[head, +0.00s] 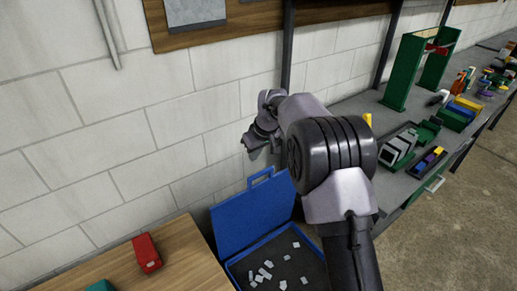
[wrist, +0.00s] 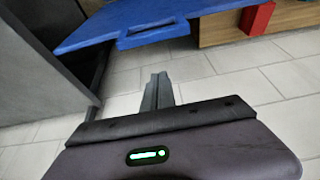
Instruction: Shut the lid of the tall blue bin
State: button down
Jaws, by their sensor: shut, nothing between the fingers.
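The tall blue bin (head: 233,272) stands between a wooden table and the long bench. Its blue lid (head: 245,215) is open and raised on the wall side, with a handle (head: 261,177) on its top edge. Pale scraps lie inside the dark interior. My gripper (head: 250,148) is just above the lid's handle edge, near the wall, and looks apart from it. In the wrist view the shut, empty fingers (wrist: 158,88) point towards the block wall, with the lid (wrist: 150,18) and its handle (wrist: 150,34) beyond them at the top.
A wooden table (head: 180,257) at the left bears a red object (head: 146,253) and a teal one (head: 101,286). A long bench (head: 365,105) at the right holds a green frame (head: 405,72) and several trays. The block wall (head: 150,130) is close behind my gripper.

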jog(key=s+f, duration=0.1)
jog(key=s+d+f+b, duration=0.1)
jog(key=f, duration=0.1)
jog(key=shift+s+d, duration=0.2)
jog(key=shift+d, duration=0.1)
jog(key=shift+r, duration=0.1)
jog(key=shift+s+b, duration=0.1)
jog(key=shift+b, duration=0.3)
